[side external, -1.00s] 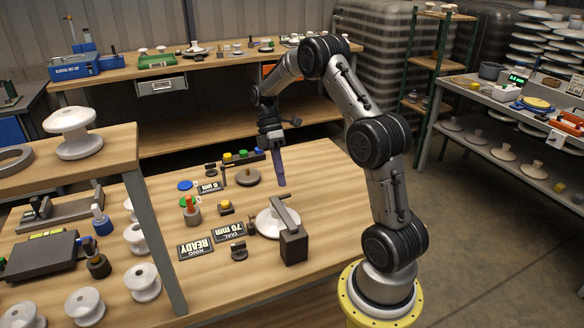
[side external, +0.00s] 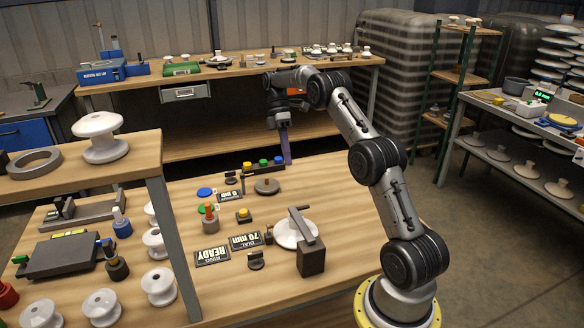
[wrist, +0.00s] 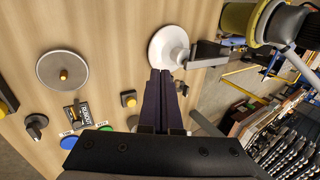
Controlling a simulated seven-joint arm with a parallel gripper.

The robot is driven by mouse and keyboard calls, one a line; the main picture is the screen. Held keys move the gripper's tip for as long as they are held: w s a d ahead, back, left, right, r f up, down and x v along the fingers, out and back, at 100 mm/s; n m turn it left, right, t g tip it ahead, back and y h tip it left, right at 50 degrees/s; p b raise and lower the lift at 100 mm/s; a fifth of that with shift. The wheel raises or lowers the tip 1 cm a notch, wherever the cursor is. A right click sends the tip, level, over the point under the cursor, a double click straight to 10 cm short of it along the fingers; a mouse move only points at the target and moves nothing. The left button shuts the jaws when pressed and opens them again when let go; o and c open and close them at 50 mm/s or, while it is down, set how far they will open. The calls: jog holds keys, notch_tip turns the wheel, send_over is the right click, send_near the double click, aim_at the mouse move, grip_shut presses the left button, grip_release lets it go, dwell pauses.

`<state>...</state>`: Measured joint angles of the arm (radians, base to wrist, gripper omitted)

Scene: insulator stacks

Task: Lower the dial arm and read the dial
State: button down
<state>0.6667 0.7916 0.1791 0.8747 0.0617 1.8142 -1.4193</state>
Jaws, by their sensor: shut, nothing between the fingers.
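The dial arm (side external: 305,224) is a grey bar on a dark block (side external: 311,259), reaching over a white disc (side external: 287,235) on the bench. I cannot tell whether the bar touches the disc. In the wrist view the bar (wrist: 208,62) lies beside the white disc (wrist: 162,42). A black plate (side external: 246,240) beside them reads "DIAL 70 mm", upside down in the side view. My gripper (side external: 289,163) is shut and empty, above the bench behind the disc. In the wrist view its dark purple fingers (wrist: 160,72) are together, covering part of the disc's edge.
A "RING READY" plate (side external: 212,256), a "0 mm" plate (side external: 228,196), a black knob (side external: 256,261) and a yellow button (side external: 243,215) stand nearby. Behind are a grey turntable (side external: 266,187) and a strip of coloured buttons. White insulators crowd the left. The bench's right side is clear.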

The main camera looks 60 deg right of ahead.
aim_at(304, 207)
jog(key=s+a+f+m, duration=0.2)
jog(key=f+m, duration=0.2)
jog(key=m, duration=0.2)
jog(key=s+a+f+m, duration=0.1)
jog(key=s+f+m, duration=0.2)
jog(key=f+m, duration=0.1)
jog(key=s+a+f+m, duration=0.2)
jog(key=f+m, duration=0.2)
jog(key=m, duration=0.3)
jog(key=shift+s+a+m, duration=0.3)
jog(key=shift+s, duration=0.05)
jog(key=shift+s+a+r+t+h, duration=0.15)
jog(key=shift+t+h, duration=0.15)
jog(key=shift+s+a+r, duration=0.15)
jog(key=shift+r, duration=0.35)
jog(key=shift+s+a+r, duration=0.2)
jog(key=shift+r, duration=0.3)
jog(key=shift+s+a+r, duration=0.15)
jog(key=shift+r, duration=0.35)
